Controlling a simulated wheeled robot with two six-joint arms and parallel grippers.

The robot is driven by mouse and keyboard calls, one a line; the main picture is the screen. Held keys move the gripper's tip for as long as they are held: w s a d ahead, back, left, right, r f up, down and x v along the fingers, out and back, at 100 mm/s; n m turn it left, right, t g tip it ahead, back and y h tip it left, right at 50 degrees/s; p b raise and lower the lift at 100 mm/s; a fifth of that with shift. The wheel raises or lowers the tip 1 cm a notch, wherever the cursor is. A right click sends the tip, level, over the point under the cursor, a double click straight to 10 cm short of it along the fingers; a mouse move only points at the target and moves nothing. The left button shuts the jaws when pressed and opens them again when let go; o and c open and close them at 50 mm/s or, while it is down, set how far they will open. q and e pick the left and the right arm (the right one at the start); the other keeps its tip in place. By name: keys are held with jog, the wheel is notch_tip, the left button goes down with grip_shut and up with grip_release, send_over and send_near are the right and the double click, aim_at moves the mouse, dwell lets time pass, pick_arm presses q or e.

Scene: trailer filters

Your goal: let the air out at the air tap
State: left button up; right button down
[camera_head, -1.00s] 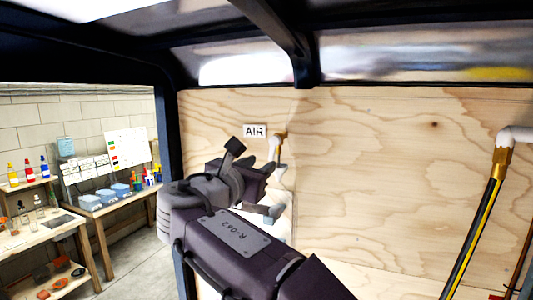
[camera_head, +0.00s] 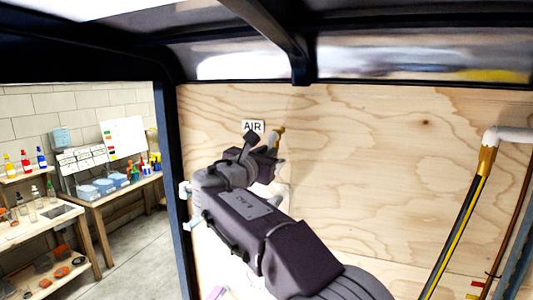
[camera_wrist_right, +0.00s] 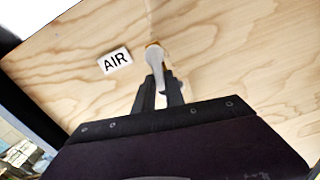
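The air tap (camera_head: 279,131) sticks out of the plywood wall beside the AIR label (camera_head: 253,126); only its brass part shows clearly in the head view. In the right wrist view its pale lever (camera_wrist_right: 154,57) points down between the fingers of my right gripper (camera_wrist_right: 160,88). The fingers are close together, one on each side of the lever's lower end, and look shut on it. In the head view my right gripper (camera_head: 272,160) is at the tap, and its own body hides most of the lever. My left gripper is not in view.
The plywood wall (camera_head: 380,150) is close behind the tap. A white pipe with a brass fitting (camera_head: 487,160) and a black-and-yellow hose is at the right. A dark frame post (camera_head: 172,170) stands left of my arm; workbenches (camera_head: 125,185) are beyond it.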

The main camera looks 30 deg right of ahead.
jog(key=shift+w+a+r+m+b, duration=0.35)
jog(key=shift+r+m+b, duration=0.2)
jog(key=shift+m, duration=2.05)
jog(key=shift+w+a+r+m+b, duration=0.35)
jog(key=shift+r+m+b, duration=0.2)
jog(key=shift+m, duration=2.05)
jog(key=shift+w+a+r+m+b, duration=0.25)
jog(key=shift+w+r+m+b, duration=0.25)
jog(key=shift+m, duration=2.1)
jog(key=shift+r+m, duration=0.1)
jog(key=shift+m, duration=0.2)
jog(key=c, duration=1.6)
grip_release()
jog(key=shift+o, duration=1)
jog(key=shift+s, duration=0.2)
